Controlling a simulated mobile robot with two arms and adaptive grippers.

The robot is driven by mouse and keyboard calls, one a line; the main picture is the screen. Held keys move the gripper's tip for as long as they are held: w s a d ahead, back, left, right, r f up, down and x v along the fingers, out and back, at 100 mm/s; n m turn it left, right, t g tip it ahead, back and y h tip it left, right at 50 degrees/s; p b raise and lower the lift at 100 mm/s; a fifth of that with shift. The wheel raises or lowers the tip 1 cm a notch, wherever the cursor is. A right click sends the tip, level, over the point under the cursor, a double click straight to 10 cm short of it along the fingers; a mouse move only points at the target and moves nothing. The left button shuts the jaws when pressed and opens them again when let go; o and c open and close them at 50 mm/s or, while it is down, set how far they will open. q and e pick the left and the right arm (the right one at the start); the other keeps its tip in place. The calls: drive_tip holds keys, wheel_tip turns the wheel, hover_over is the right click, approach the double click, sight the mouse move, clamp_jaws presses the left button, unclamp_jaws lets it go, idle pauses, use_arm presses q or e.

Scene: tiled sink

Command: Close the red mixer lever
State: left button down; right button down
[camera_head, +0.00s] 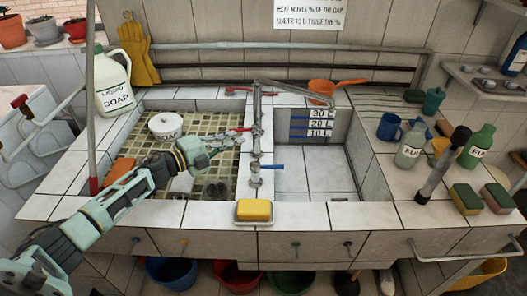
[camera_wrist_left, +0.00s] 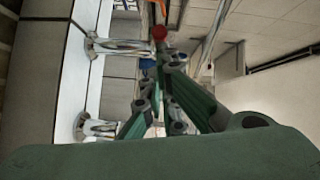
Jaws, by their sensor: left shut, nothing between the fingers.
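The red mixer lever (camera_head: 243,130) sticks out to the left from the metal tap column (camera_head: 256,125) between the two basins. A red round end (camera_wrist_left: 159,33) shows just beyond my fingertips in the left wrist view; it looks like the lever's tip. My left gripper (camera_head: 224,142) reaches over the left basin and is shut and empty. Its fingertips are just left of the lever; I cannot tell whether they touch it. In the left wrist view the closed fingers (camera_wrist_left: 169,65) point up at the red end. My right gripper is not in view.
A blue lever (camera_head: 270,167) sticks out right, lower on the tap. A yellow sponge (camera_head: 254,210) lies on the front rim. A soap bottle (camera_head: 112,85) stands at the back left. The right basin (camera_head: 305,178) looks mostly clear.

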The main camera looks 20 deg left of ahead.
use_arm(q)
drive_tip(key=shift+w+a+b, duration=0.35)
drive_tip(key=shift+a, duration=0.2)
idle(0.4)
drive_tip(key=shift+s, duration=0.1)
